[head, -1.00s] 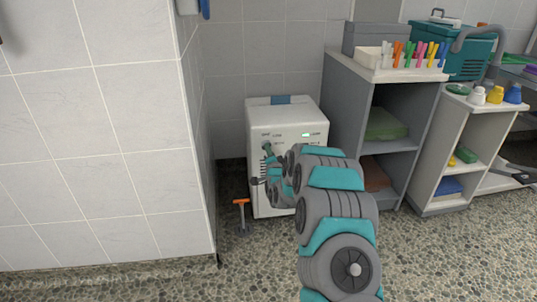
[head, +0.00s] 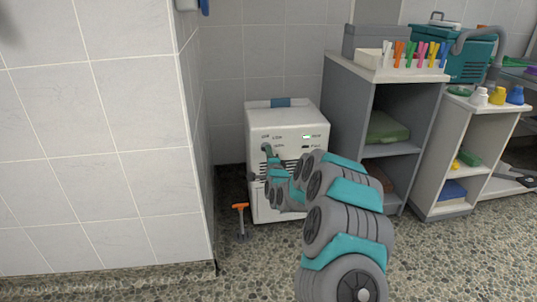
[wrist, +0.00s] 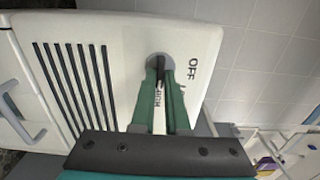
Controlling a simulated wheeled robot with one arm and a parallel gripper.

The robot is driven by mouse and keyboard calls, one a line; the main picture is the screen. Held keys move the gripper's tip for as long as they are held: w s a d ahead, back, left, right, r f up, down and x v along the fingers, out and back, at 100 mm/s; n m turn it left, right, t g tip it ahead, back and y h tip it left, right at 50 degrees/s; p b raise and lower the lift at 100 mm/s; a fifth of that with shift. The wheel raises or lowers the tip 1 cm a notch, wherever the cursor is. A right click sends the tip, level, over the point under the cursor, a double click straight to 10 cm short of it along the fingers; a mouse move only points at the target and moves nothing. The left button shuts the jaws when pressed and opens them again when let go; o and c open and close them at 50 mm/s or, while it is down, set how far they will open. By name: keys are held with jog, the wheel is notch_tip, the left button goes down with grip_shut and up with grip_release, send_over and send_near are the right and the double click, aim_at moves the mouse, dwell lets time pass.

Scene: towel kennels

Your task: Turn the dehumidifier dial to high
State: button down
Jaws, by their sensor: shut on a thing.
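The dehumidifier (head: 288,120) is a white box standing against the tiled wall. Its dial (wrist: 160,62) is a grey knob with a dark pointer mark, on the panel near printed labels; "OFF" reads clearly and "HIGH" shows between the fingers in the wrist view. My gripper (wrist: 163,85) has green fingers shut on the dial from both sides. In the head view my gripper (head: 270,156) is at the upper left of the dehumidifier's front. The fingers hide part of the dial and labels, so I cannot tell its exact setting.
A grey shelf unit (head: 352,120) with folded towels stands close on the right. A tiled wall corner (head: 190,150) is close on the left. An orange-handled tool (head: 240,215) stands on the pebbled floor by the dehumidifier's lower left. Dark vent slots (wrist: 75,85) lie beside the dial.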

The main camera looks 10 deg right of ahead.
jog(key=c, duration=0.9)
grip_release()
jog(key=shift+s, duration=0.1)
jog(key=shift+s+p, duration=0.3)
jog(key=shift+s, duration=3.5)
